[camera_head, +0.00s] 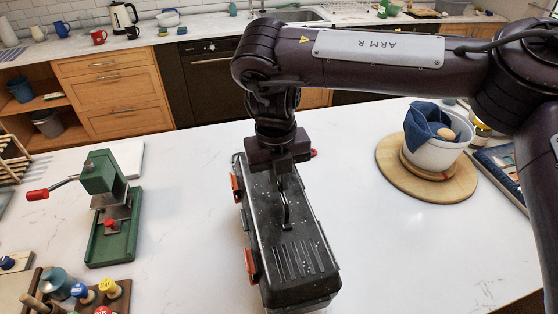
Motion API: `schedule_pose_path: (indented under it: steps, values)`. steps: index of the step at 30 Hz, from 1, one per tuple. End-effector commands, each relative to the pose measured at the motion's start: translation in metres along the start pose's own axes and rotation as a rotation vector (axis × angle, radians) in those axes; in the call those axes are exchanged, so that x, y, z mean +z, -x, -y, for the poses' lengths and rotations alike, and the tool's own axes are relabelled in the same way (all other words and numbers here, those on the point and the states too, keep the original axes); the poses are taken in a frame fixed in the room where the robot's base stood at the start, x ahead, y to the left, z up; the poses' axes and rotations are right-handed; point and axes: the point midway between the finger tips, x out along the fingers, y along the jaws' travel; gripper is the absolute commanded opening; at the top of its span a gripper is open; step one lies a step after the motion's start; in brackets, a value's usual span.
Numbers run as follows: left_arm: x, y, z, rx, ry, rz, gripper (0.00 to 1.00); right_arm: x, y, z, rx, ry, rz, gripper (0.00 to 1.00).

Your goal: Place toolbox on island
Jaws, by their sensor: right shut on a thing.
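A black toolbox (292,245) with orange-red latches on its left side is on or just above the white island top (400,265); I cannot tell if its base touches. My right gripper (284,176) points down over the toolbox's far end, at its top handle (284,205). It is shut on the toolbox, though its fingertips are mostly hidden. My left gripper is not in view.
A green press (112,215) with a red-tipped lever stands on the left. A wooden rack with jars (85,292) is at the front left. A white bowl with a blue cloth (435,155) sits on a round board (395,170) at right. Kitchen cabinets line the back.

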Motion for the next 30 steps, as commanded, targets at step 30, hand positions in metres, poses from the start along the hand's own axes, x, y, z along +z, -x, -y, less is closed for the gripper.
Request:
schedule_pose_path:
  steps: [30]
  values:
    - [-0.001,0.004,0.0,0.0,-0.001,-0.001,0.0,0.0,-0.043,-0.002,0.0,0.0,0.001,0.3]
